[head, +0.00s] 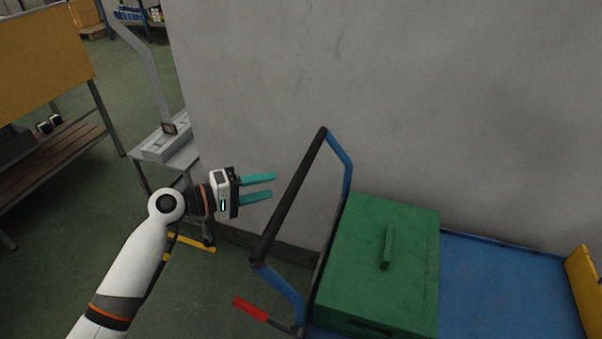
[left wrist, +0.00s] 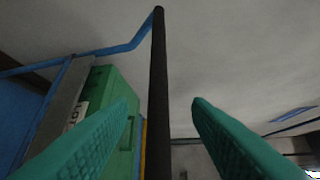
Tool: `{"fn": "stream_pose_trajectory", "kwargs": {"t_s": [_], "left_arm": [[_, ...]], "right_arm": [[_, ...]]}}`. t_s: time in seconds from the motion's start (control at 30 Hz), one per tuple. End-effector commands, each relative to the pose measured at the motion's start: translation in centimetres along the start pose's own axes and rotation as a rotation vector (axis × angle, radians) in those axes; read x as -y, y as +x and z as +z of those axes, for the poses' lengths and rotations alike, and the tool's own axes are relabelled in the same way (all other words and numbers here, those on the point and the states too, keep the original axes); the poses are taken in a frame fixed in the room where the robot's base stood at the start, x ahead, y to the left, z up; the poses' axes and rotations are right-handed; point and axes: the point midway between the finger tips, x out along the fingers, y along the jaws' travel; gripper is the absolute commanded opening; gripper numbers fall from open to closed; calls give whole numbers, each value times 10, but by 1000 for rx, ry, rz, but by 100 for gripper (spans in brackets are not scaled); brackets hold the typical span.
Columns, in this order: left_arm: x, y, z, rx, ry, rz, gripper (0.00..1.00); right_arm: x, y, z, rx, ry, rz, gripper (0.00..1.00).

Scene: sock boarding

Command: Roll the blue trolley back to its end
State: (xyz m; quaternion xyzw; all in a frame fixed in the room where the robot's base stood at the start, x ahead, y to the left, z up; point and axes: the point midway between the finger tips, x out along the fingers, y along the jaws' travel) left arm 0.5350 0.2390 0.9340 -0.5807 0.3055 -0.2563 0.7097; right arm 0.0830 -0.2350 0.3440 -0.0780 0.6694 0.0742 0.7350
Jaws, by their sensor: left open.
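The blue trolley (head: 500,285) stands against the grey wall, with a blue tubular handle frame and a black grip bar (head: 292,195) at its left end. My left gripper (head: 272,187) is open and empty, with teal fingers pointing right toward the bar and a small gap to it in the head view. In the left wrist view the black bar (left wrist: 158,95) runs upright between the two spread fingers (left wrist: 160,115), apart from both. My right gripper is not in view.
A green lidded box (head: 372,260) sits on the trolley beside the handle. A red-gripped lever (head: 250,308) sticks out low at the handle's left. A yellow piece (head: 585,285) stands at the right end. A grey stand (head: 165,145) and a wooden bench (head: 55,165) are at left.

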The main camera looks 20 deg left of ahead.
Motion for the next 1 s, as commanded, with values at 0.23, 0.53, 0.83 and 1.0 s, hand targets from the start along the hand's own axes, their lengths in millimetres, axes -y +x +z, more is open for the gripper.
{"fn": "stream_pose_trajectory", "kwargs": {"t_s": [0.23, 0.53, 0.83, 1.0], "left_arm": [[2, 52, 1, 1, -2, -3, 45], [0, 88, 1, 3, 0, 1, 45], [-1, 92, 0, 2, 1, 2, 45], [-1, 92, 1, 3, 1, 2, 25]], "right_arm": [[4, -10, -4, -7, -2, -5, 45], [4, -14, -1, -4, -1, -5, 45], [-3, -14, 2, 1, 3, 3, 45], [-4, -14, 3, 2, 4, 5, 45]]}}
